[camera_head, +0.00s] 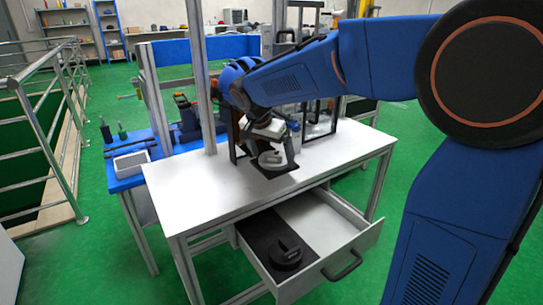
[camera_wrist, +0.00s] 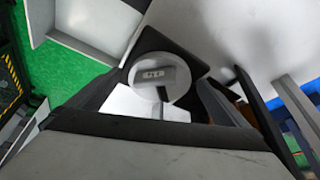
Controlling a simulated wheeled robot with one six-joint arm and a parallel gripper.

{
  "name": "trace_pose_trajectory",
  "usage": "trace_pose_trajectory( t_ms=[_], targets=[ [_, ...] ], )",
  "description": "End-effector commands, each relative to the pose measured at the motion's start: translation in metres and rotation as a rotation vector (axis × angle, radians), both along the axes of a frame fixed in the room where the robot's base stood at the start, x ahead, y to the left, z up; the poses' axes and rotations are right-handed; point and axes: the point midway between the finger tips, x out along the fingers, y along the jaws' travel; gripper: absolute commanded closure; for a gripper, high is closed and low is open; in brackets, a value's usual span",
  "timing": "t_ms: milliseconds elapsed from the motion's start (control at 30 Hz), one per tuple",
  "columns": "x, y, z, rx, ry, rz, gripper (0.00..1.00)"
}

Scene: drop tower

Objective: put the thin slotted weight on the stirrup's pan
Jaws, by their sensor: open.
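A pale grey round weight (camera_wrist: 180,92) with a raised, marked block and a narrow slot lies on a black square plate (camera_wrist: 160,42) in the wrist view. In the head view the same pale disc (camera_head: 270,159) and black plate (camera_head: 283,172) are on the white table, partly hidden by my gripper. My gripper (camera_head: 279,150) is open above the disc, its fingers (camera_wrist: 160,78) to either side of it. I cannot tell whether they touch it. I cannot clearly make out the stirrup or its pan; dark uprights (camera_head: 236,135) stand just behind the gripper.
The drawer (camera_head: 325,240) under the white table (camera_head: 210,190) is open. It holds a black round weight (camera_head: 288,250) on a dark insert; its right side is empty. The table's left part is clear.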

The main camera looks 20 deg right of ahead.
Motion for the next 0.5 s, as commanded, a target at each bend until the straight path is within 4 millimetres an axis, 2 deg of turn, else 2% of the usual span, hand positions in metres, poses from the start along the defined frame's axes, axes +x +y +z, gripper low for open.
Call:
trace_pose_trajectory(
  t_ms=[167, 500],
  targets=[
    [-0.004, 0.006, 0.018, 0.001, -0.004, 0.001, 0.01],
    [-0.021, 0.024, 0.078, 0.002, -0.003, 0.002, 0.01]
  ],
)
